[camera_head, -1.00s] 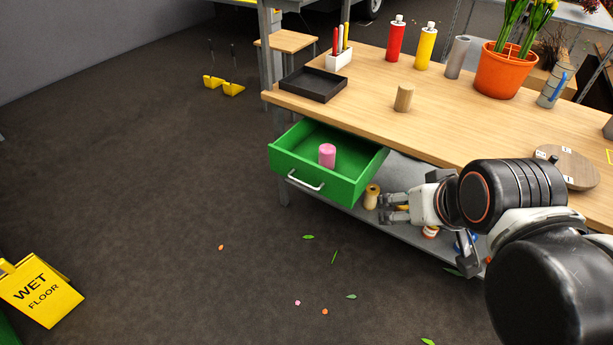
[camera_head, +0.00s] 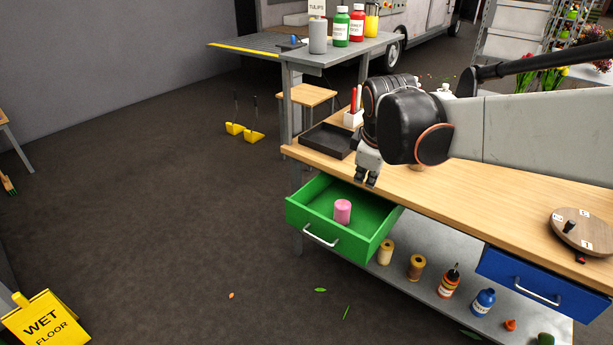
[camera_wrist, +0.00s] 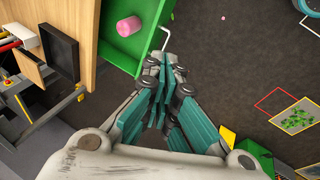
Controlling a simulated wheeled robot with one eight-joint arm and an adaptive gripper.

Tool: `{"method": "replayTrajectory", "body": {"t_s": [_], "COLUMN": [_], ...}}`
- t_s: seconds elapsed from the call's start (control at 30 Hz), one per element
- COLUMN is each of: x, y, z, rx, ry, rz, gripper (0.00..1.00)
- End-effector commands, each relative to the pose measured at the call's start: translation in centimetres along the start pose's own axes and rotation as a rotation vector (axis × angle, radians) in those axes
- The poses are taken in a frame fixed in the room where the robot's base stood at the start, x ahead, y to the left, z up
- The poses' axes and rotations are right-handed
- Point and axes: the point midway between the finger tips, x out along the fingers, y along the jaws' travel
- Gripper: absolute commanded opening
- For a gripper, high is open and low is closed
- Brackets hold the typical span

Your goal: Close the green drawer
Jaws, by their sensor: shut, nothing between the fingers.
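The green drawer (camera_head: 309,217) is pulled open from under the workbench, with a silver handle (camera_head: 321,237) on its front. A pink cylinder (camera_head: 342,211) stands inside it. The wrist view also shows the green drawer (camera_wrist: 118,48), the pink cylinder (camera_wrist: 129,26) and part of the handle. My gripper (camera_head: 367,180) points down above the drawer's rear part, near the bench edge, in the head view. In the wrist view its fingers (camera_wrist: 165,68) are together and empty, and appear close to the handle; I cannot tell whether they touch anything.
The wooden benchtop (camera_head: 470,205) carries a black tray (camera_head: 327,140) and a round board (camera_head: 583,230). A blue drawer (camera_head: 541,285) is at the right, over a lower shelf with several bottles. Open floor (camera_head: 180,210) lies left of the green drawer.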

Motion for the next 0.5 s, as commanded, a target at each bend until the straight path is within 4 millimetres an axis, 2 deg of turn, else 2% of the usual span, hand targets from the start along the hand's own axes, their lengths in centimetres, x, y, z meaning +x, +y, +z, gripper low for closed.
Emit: {"method": "replayTrajectory", "body": {"t_s": [0.03,0.2,0.5], "x": [0.9,4.6,12.6], "y": [0.8,2.6,3.6], "z": [-1.4,-5.4,-12.0], "rx": [-0.060,-0.284,-0.680], "ry": [-0.007,-0.030,-0.061], "rz": [-0.009,-0.041,-0.107], "gripper": [0.00,0.00,0.00]}}
